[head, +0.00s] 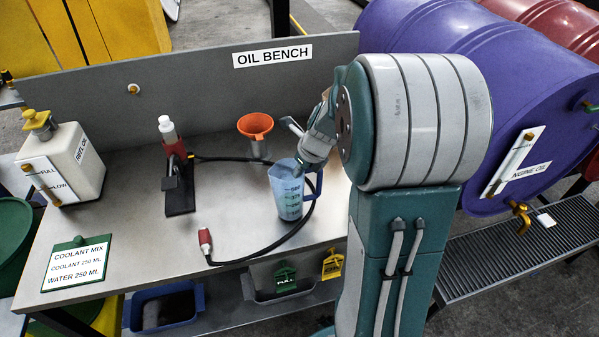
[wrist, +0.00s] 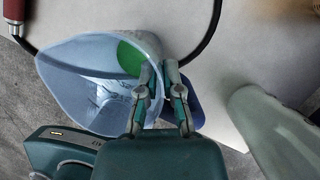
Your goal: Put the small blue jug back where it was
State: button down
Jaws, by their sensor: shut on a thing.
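The small blue jug (head: 287,190) is translucent with dark level marks and is at the right part of the oil bench, in front of the orange funnel. I cannot tell whether its base touches the bench top. My gripper (head: 312,165) comes in from the right and is shut on the jug's handle side. In the wrist view the jug (wrist: 80,75) fills the left half, mouth towards the camera, with a green patch showing inside. My gripper's fingers (wrist: 163,95) are at its right rim and handle, with a darker blue part of the handle beyond them.
An orange funnel (head: 255,124) stands behind the jug. A black hose (head: 290,236) with a red end (head: 205,238) curves around it. The coolant card (head: 77,263), white reel oil can (head: 70,160) and black stand (head: 179,190) are left. The bench's front middle (head: 150,245) is clear.

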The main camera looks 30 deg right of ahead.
jog(key=shift+f, duration=0.55)
jog(key=c, duration=0.8)
grip_release()
